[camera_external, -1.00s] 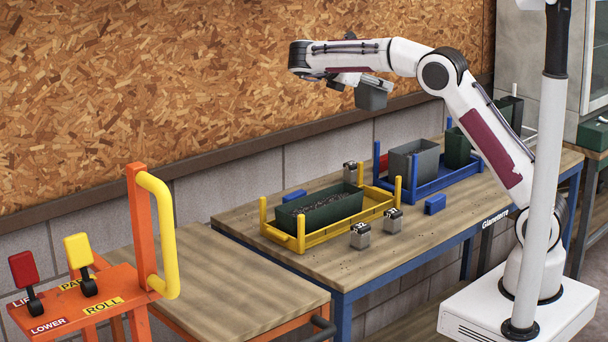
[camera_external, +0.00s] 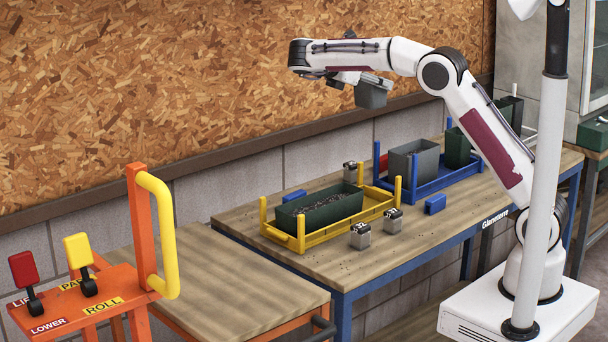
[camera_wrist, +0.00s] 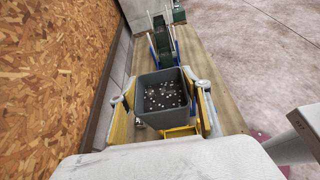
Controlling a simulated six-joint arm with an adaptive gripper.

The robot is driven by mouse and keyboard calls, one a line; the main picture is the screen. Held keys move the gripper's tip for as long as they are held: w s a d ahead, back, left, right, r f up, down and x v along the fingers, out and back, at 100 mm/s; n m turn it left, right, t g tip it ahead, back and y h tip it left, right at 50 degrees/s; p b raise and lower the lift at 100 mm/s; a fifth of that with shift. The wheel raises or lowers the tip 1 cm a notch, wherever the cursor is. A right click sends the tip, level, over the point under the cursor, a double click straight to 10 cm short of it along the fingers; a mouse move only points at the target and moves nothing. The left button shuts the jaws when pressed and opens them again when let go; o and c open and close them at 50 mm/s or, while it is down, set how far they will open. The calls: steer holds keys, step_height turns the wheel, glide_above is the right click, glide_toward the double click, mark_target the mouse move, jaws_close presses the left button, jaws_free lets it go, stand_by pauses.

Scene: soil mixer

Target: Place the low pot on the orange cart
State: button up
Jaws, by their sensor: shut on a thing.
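My gripper (camera_external: 366,80) is shut on a small grey pot (camera_external: 371,97) and holds it upright in the air, high above the workbench. In the wrist view the grey pot (camera_wrist: 185,108) sits between the two fingers, which touch its sides. Its open top shows dark soil with pale specks. The orange cart (camera_external: 215,265) stands at the lower left, with a bare wooden top and an orange frame. The held pot is well to the right of the cart and higher than its top.
A long green planter (camera_external: 331,213) stands in a yellow tray (camera_external: 315,239) on the workbench (camera_external: 417,240). A blue tray (camera_external: 428,189) holds a grey pot and a green pot. Small grey blocks (camera_external: 360,237) stand near the yellow tray. The cart's orange post and yellow handle (camera_external: 163,215) rise at its left.

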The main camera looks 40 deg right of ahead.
steer(key=shift+a+t, duration=0.3)
steer(key=shift+a, duration=0.4)
steer(key=s+a+f+n+t+y, duration=0.1)
steer(key=a+f+n+t, duration=0.1)
steer(key=a, duration=0.7)
steer(key=s+a+f+n+t+y, duration=0.1)
steer(key=a+f+n+t, duration=0.15)
steer(key=a, duration=0.75)
steer(key=s+a+f+n+t, duration=0.1)
steer(key=s+a+n+t, duration=0.15)
steer(key=a, duration=0.65)
steer(key=s+a+f+n+t+y, duration=0.2)
steer(key=a+f, duration=0.4)
steer(key=a, duration=0.4)
steer(key=s+a+f+n+t+y, duration=0.2)
steer(key=s+a+f+n+y, duration=0.2)
steer(key=a, duration=0.7)
step_height(320, 180, down, 3)
steer(key=s, duration=0.2)
steer(key=shift+s+a+n+t+y, duration=0.15)
steer(key=shift+s+n+t+y, duration=0.15)
steer(key=shift+s+t+y, duration=0.1)
steer(key=shift+f, duration=0.1)
step_height(320, 180, down, 6)
steer(key=shift+f, duration=0.15)
